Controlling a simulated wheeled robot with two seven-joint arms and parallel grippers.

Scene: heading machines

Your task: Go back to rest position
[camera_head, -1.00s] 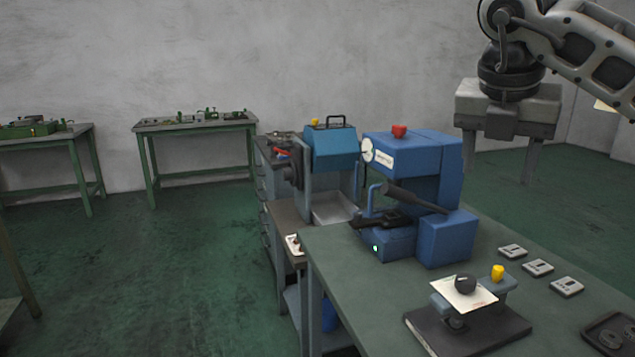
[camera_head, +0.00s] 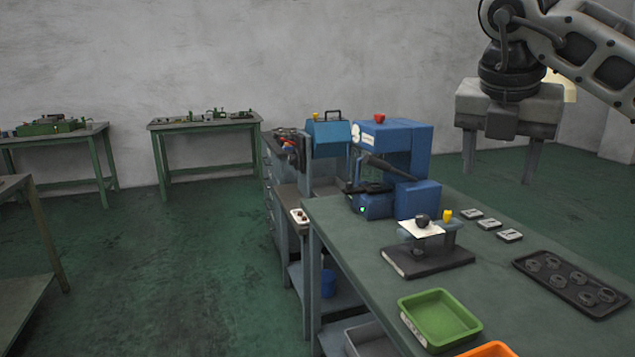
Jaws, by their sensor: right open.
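My right gripper (camera_head: 502,165) hangs at the upper right, pointing down, on my arm that comes in from the upper right edge. Its two fingers are apart with nothing between them. It appears in the air, beyond the right side of the green-grey workbench (camera_head: 375,258) in the picture, touching nothing. My left gripper and arm are not in this view.
On the workbench stand a blue press machine (camera_head: 405,150), a dark fixture (camera_head: 428,260) with a black knob, a dark tray (camera_head: 570,280) of parts, a green bin (camera_head: 440,317) and an orange bin (camera_head: 490,350). The green floor (camera_head: 180,260) at left is open.

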